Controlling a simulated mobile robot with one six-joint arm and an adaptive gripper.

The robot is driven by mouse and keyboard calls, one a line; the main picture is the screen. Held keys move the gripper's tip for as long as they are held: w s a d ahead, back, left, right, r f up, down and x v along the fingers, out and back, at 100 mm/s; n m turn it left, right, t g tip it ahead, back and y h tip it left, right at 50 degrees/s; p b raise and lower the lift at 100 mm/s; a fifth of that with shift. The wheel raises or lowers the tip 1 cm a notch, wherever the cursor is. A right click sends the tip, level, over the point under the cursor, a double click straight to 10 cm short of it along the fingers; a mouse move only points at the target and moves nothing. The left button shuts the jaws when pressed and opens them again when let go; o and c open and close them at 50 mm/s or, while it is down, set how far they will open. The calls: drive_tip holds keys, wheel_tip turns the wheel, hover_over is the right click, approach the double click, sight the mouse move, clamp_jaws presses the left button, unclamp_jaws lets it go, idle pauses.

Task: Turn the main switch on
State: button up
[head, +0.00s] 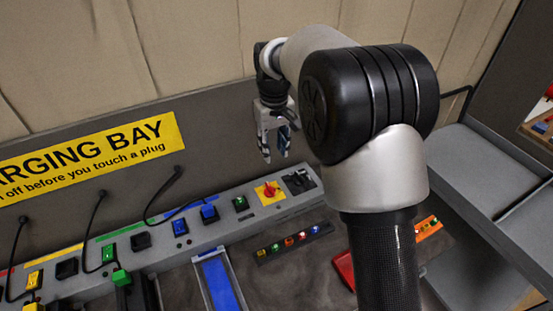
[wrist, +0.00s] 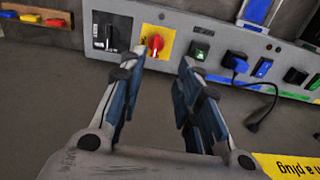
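A red rotary knob on a yellow square plate, which looks like the main switch (head: 269,191), is near the right end of the grey panel strip. In the wrist view the red knob (wrist: 155,43) lies just beyond my fingertips, nearer the left one. A black rotary switch on a black plate (head: 299,182) is beside it, and it also shows in the wrist view (wrist: 108,37). My gripper (head: 275,157) is open and empty, above the panel and apart from the knob. The wrist view shows my gripper's two fingers (wrist: 163,68) spread wide.
A blue tray (head: 218,283) and a strip of coloured buttons (head: 291,242) lie in front. A yellow charging bay sign (head: 90,157) is on the wall behind.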

sight(272, 191)
drive_tip(key=f, duration=0.7)
drive_tip(key=w+f+b, duration=0.1)
drive_tip(key=f, duration=0.6)
drive_tip(key=w+f+b, duration=0.1)
drive_tip(key=f, duration=0.6)
drive_tip(key=shift+w+a, duration=0.2)
drive_tip(key=shift+a, duration=0.05)
clamp_jaws()
